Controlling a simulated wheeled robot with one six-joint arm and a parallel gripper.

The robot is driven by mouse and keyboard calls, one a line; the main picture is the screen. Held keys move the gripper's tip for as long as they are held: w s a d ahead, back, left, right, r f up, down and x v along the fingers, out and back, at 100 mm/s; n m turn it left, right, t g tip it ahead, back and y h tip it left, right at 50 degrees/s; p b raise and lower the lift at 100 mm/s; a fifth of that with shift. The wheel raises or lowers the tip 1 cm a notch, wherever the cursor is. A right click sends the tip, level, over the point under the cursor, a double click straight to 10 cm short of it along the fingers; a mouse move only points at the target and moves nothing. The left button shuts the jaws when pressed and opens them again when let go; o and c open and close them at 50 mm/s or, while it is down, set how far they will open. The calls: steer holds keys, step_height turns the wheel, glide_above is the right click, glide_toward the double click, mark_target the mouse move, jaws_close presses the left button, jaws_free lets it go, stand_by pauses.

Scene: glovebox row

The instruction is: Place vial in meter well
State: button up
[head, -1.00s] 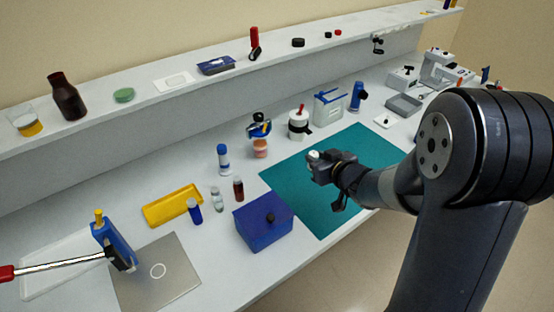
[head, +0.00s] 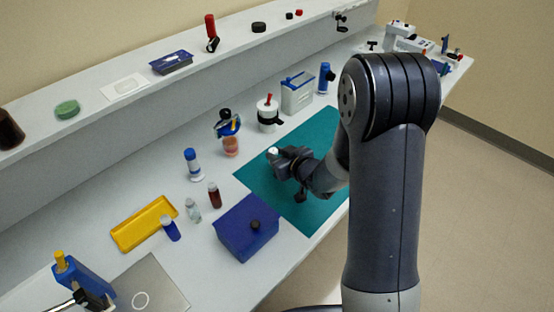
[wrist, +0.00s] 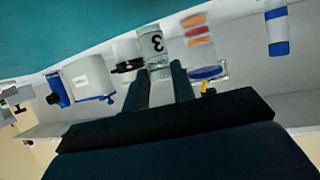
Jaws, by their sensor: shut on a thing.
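My gripper (head: 279,158) is shut on a vial (head: 272,152) over the teal mat. The vial's white cap shows in the head view. In the wrist view, the clear vial (wrist: 157,43) with a dark "3" on its label sits between my two fingertips (wrist: 158,70). A blue box (head: 247,232) with a round black feature on top stands at the mat's left edge, apart from my gripper. I cannot tell if that black feature is a knob or a well, and no meter well is clearly identifiable.
Small vials (head: 193,210), a yellow tray (head: 143,223) and a blue-capped bottle (head: 193,165) stand to the left. A jar with orange bands (head: 231,147), a white bottle (head: 268,114) and a blue-lidded container (head: 297,93) stand behind.

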steer(key=shift+f, duration=1)
steer(key=o, duration=1)
steer(key=shift+f, duration=0.1)
steer(key=shift+c, duration=0.2)
